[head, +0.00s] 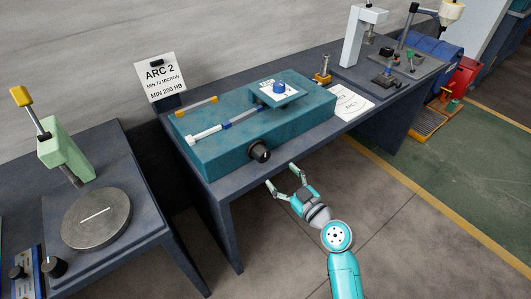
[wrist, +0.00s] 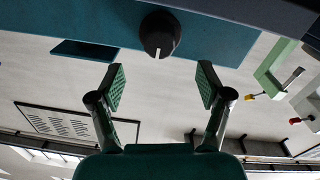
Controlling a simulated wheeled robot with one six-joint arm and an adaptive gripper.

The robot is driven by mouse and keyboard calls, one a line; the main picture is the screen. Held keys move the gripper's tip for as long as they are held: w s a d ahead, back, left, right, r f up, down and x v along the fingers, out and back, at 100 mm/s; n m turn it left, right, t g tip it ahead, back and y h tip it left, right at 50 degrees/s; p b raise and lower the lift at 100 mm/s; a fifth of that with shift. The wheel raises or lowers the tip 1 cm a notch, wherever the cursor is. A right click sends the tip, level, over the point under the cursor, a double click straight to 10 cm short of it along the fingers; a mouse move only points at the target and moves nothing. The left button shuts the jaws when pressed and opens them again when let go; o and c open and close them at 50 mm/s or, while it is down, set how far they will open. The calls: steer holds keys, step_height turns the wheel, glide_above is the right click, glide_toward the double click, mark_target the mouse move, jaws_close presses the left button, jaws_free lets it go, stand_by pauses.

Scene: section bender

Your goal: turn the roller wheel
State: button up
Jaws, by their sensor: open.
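The teal bender (head: 235,150) sits on a dark bench. A black round knob (head: 260,152) with a pale pointer mark sticks out of its front face. A blue knob (head: 280,87) stands on a white plate on its top, and a white and blue rod lies along its top. I cannot tell for sure which part is the roller wheel. My gripper (head: 282,177) is open and empty in front of the bench, apart from the black knob. In the wrist view the black knob (wrist: 160,35) lies ahead, centred between and beyond the two green-padded fingertips (wrist: 162,82).
A sheet (head: 350,103) lies right of the bender, near a small brass-coloured fixture (head: 322,72). A sign (head: 160,75) reading ARC 2 stands behind. A separate bench with a round plate (head: 96,217) is at left. The floor in front is clear.

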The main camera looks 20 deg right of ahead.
mark_target(265, 159)
steer(key=x, duration=1)
steer(key=shift+w+a, duration=0.1)
steer(key=shift+w, duration=0.2)
steer(key=c, duration=1.2)
